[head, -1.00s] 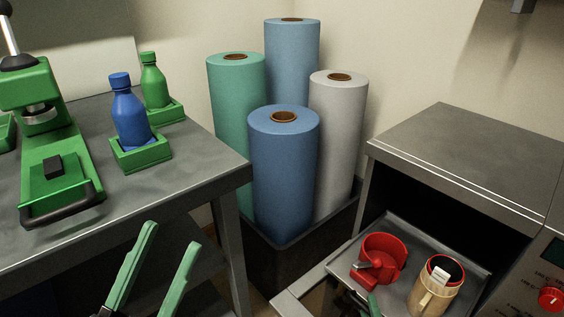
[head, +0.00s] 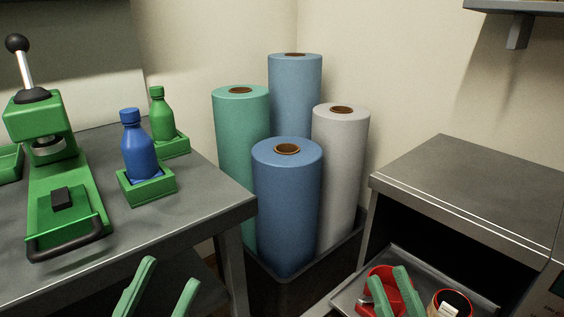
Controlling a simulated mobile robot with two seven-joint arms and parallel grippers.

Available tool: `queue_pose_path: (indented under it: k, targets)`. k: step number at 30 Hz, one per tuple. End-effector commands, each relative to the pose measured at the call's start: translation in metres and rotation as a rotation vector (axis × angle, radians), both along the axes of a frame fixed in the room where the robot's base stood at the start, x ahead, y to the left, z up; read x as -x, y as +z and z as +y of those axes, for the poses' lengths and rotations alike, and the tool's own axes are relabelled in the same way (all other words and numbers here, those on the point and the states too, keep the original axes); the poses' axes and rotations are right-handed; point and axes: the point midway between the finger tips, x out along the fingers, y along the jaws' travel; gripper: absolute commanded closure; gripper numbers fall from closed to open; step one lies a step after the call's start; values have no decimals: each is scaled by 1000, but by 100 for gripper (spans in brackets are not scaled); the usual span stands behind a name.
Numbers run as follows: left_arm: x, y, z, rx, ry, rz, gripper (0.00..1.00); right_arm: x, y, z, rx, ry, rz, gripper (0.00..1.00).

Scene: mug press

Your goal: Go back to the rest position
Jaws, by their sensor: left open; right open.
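My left gripper (head: 170,276) is open and empty at the bottom left, in front of the grey table. My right gripper (head: 389,279) is open, with its two green fingers in front of the red mug (head: 378,272). The red mug is partly hidden behind the fingers, and I cannot tell whether they touch it.
A green press (head: 60,190) with a raised lever stands on the grey table (head: 195,226) at left. Beside it, blue (head: 138,150) and green (head: 161,118) bottles stand in green holders. Tall rolls (head: 287,205) stand in a dark bin between table and machine. A shelf (head: 520,8) juts out top right.

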Motion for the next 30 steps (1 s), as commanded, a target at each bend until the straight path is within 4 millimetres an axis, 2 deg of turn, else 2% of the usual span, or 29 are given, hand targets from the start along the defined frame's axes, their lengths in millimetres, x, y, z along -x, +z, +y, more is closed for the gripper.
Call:
queue_pose_path:
  k: [3,8,9,10,17,21,26,30]
  targets:
    - [0,-4,0,0,0,0,50,24,32,9,158,-61,-170,55]
    - [0,-8,0,0,0,0,50,55,64,22,354,-146,-376,55]
    - [-8,1,1,-2,11,46,50,46,72,21,366,-149,-328,55]
    - [-15,1,2,-4,20,86,50,38,71,20,368,-148,-284,55]
    - [-56,-24,11,-17,86,390,50,-3,46,11,404,-153,31,55]
    - [-71,-49,18,-26,130,614,50,-18,20,4,425,-150,261,55]
    - [-70,-84,27,-36,176,881,50,-18,-15,-6,448,-140,534,55]
    - [-54,-115,35,-46,212,1115,50,-2,-46,-13,463,-125,773,55]
